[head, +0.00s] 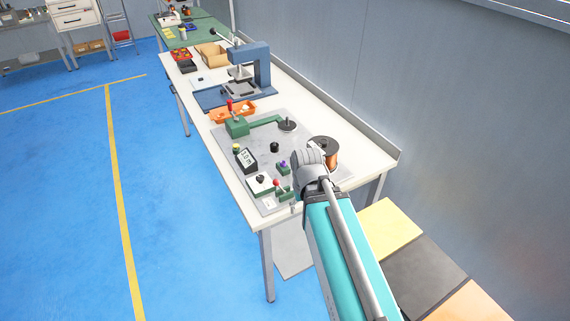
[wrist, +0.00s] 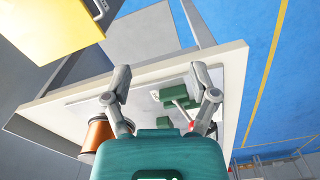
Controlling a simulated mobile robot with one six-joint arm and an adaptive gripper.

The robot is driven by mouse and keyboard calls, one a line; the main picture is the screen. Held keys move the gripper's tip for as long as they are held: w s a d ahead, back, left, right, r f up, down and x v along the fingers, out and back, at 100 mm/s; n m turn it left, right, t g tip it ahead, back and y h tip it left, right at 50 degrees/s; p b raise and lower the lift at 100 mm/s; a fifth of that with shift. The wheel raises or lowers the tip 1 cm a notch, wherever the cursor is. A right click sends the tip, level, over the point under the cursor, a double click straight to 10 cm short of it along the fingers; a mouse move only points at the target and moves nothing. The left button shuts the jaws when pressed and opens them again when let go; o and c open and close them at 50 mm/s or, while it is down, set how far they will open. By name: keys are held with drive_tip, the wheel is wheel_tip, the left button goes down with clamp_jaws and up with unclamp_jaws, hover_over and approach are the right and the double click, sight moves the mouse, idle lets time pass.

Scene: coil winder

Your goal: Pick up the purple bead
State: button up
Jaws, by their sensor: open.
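The purple bead (head: 282,163) is a tiny purple spot on a small green block (head: 283,169), on the grey plate of the white bench, just left of my arm's end. I cannot make out the bead in the wrist view. My gripper (wrist: 162,82) is open, its two grey fingers spread wide with nothing between them. Below them the wrist view shows the bench edge and part of the plate. In the head view my grey wrist joints hide the fingers, at least in part, so the distance to the bead is hard to judge.
A copper wire spool (head: 330,158) stands right behind my wrist. Left of the bead are a black meter (head: 246,158) and a red-knobbed lever (head: 276,184). A green winder (head: 238,127), an orange tray (head: 233,111) and a blue press (head: 262,68) stand farther back.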

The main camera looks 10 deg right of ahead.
drive_tip(key=w+r+n+p, duration=0.35)
drive_tip(key=w+n, duration=0.45)
drive_tip(key=w, duration=0.5)
wheel_tip(320, 180, up, 4)
drive_tip(key=n+p, duration=0.4)
drive_tip(key=n, duration=0.6)
hover_over(283, 162)
drive_tip(key=shift+s+f+b, duration=0.2)
drive_tip(key=shift+s+b, duration=0.05)
drive_tip(key=shift+b, duration=0.05)
drive_tip(key=shift+f, duration=0.1)
wheel_tip(283, 162, down, 8)
drive_tip(key=b, duration=0.8)
drive_tip(key=shift+f+b, duration=0.25)
drive_tip(key=shift+b, duration=0.05)
drive_tip(key=shift+f, duration=0.1)
drive_tip(key=f+b, duration=0.2)
drive_tip(key=b, duration=0.1)
drive_tip(key=shift+w+f, duration=0.3)
drive_tip(key=shift+f, duration=0.1)
drive_tip(key=shift+f+b, duration=1.1)
